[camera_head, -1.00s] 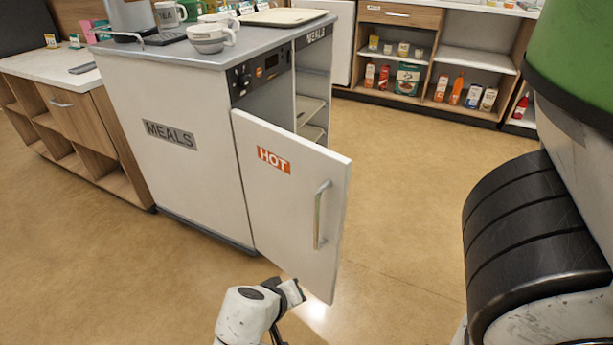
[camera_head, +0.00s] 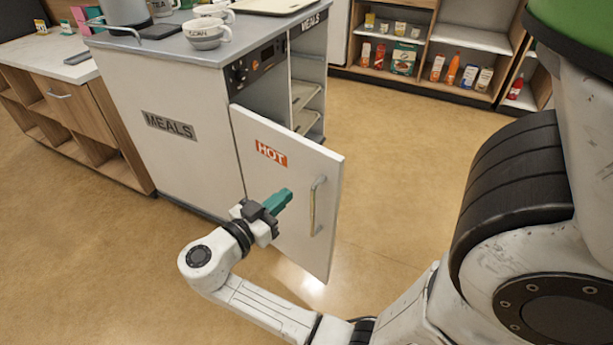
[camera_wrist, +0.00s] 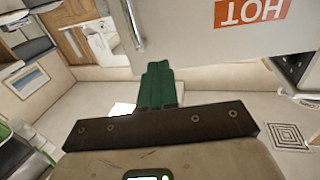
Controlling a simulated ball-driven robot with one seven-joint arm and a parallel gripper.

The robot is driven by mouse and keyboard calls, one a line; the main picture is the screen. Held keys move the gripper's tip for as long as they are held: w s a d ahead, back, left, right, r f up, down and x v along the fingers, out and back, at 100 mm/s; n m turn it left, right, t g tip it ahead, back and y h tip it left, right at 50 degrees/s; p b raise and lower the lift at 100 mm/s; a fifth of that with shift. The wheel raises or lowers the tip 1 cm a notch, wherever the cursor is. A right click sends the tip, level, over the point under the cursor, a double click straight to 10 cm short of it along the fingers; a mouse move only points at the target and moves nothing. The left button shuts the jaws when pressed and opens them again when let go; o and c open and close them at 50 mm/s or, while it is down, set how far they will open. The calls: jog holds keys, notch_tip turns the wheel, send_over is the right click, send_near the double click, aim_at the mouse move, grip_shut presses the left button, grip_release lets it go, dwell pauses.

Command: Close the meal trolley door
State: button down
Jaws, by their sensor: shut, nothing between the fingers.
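The meal trolley (camera_head: 185,160) is a white cabinet with a grey top and a MEALS label, in the head view's upper middle. Its door (camera_head: 270,185), marked HOT, stands open and swung out toward me. The door has a vertical metal handle (camera_head: 317,205) near its free edge; handle (camera_wrist: 133,25) and door (camera_wrist: 200,40) also show in the wrist view, upside down. My gripper (camera_head: 285,197) has green fingers and is shut and empty. It is in front of the door's outer face, left of the handle; I cannot tell whether it touches. The fingertips (camera_wrist: 157,70) point toward the door in the wrist view.
Cups (camera_head: 207,32) and a tray (camera_head: 265,5) stand on the trolley top. A wooden counter (camera_head: 70,105) stands at left, and shelves with bottles and cartons (camera_head: 425,55) at the back. Floor right of the door is clear.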

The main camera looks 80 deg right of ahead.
aim_at(315, 171)
jog(key=x, duration=0.8)
jog(key=shift+s+d, duration=0.15)
jog(key=shift+d, duration=0.2)
jog(key=shift+d, duration=0.1)
